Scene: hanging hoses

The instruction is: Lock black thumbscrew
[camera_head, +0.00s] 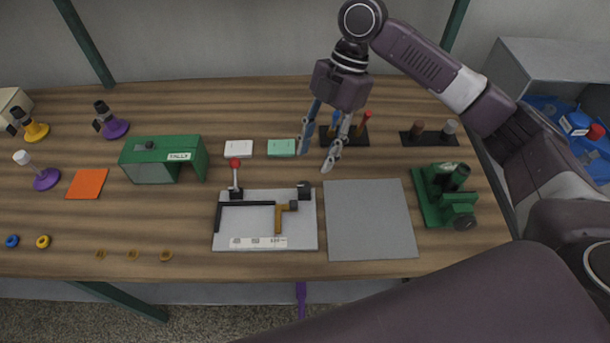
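A pale fixture plate (256,222) lies near the front middle of the table. It carries a black L-shaped fence (245,204), an orange bracket (279,217) and a red-tipped lever (235,170). A small black knob (304,189) stands at its back right corner, and it may be the black thumbscrew. Another round black knob (465,222) is on the front of the green device at the right. Whether either is locked cannot be told. My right gripper (316,159) points down, open and empty, behind and above the fixture's knob, apart from it. My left gripper is not in view.
A grey mat (370,219) lies bare right of the fixture. The green device (437,194) stands beyond it. A black rack (357,137) with colored pegs is close behind my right gripper. A green housing (190,150) stands at the left.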

